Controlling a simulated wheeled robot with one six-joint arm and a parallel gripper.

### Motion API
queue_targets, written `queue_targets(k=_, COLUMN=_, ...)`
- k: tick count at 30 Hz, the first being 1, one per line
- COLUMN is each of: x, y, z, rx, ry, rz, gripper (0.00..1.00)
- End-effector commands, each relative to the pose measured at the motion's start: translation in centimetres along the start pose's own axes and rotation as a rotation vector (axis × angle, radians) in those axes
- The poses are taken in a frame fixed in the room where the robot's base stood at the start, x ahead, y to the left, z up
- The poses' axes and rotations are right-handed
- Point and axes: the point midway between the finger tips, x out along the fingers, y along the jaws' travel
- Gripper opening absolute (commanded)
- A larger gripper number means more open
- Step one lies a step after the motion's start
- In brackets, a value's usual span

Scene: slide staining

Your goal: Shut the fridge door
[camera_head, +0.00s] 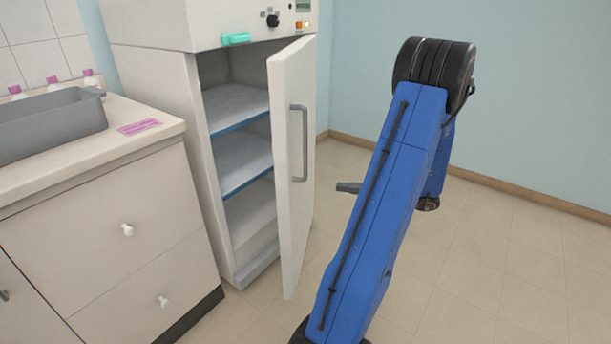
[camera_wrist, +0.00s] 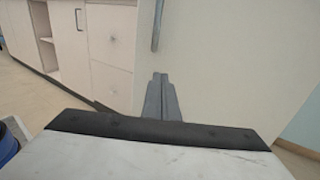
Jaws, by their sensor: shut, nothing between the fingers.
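The white fridge (camera_head: 155,90) stands against the back wall. Its door (camera_head: 290,225) is open, swung outward on the right side, and the shelves inside show. A grey vertical handle (camera_head: 300,143) is on the door's outer face. My gripper (camera_head: 343,187) is to the right of the door's outer face, below the handle, mostly behind my blue arm. In the wrist view my gripper (camera_wrist: 158,80) is shut and empty, pointing at the door's white face (camera_wrist: 205,85), with the handle (camera_wrist: 156,25) above it. Whether the fingertips touch the door I cannot tell.
A counter with drawers (camera_head: 110,230) stands left of the fridge, holding a grey tub (camera_head: 50,125), pink-capped bottles (camera_head: 52,83) and a pink label (camera_head: 139,127). A teal object (camera_head: 236,39) is on the fridge's upper front. The floor (camera_head: 500,270) to the right is clear.

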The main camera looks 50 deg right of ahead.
Motion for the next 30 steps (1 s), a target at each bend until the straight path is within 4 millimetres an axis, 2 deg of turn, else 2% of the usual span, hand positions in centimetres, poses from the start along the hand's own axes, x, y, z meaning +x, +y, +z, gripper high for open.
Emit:
queue_targets(k=5, x=0.8, y=-0.1, z=0.0, rx=0.003, ry=-0.006, rz=-0.006, gripper=0.0)
queue_targets(k=21, x=9.7, y=-0.1, z=0.0, rx=0.001, ry=-0.004, rz=-0.003, gripper=0.0)
queue_targets(k=30, x=13.1, y=-0.1, z=0.0, rx=0.002, ry=-0.004, rz=-0.004, gripper=0.0)
